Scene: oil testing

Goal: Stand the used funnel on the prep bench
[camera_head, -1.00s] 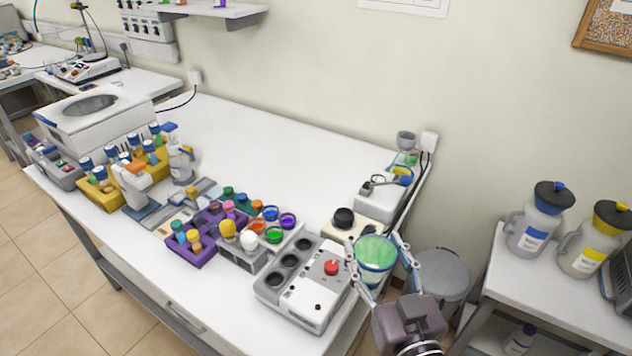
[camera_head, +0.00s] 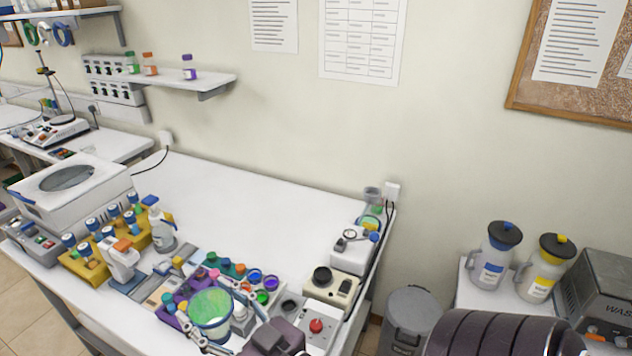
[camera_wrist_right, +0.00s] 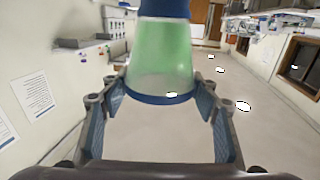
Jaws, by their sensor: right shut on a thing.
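The funnel (camera_head: 209,312) is green and translucent with a blue rim. My right gripper (camera_head: 212,306) is shut on it and holds it above the front part of the white bench (camera_head: 250,205), over the racks, in the head view. In the right wrist view the funnel (camera_wrist_right: 163,55) sits between the two fingers of my right gripper (camera_wrist_right: 160,100), its wide blue rim at the fingers and a narrower blue part at the top edge. The funnel hides part of the racks behind it. My left gripper is not in view.
The back middle of the bench is clear. A yellow rack (camera_head: 83,268), a spray bottle (camera_head: 160,228) and a white device (camera_head: 68,190) stand at the left. A cream device (camera_head: 331,286) and a white device (camera_head: 354,248) stand near the right edge. A bin (camera_head: 410,312) is beside the bench.

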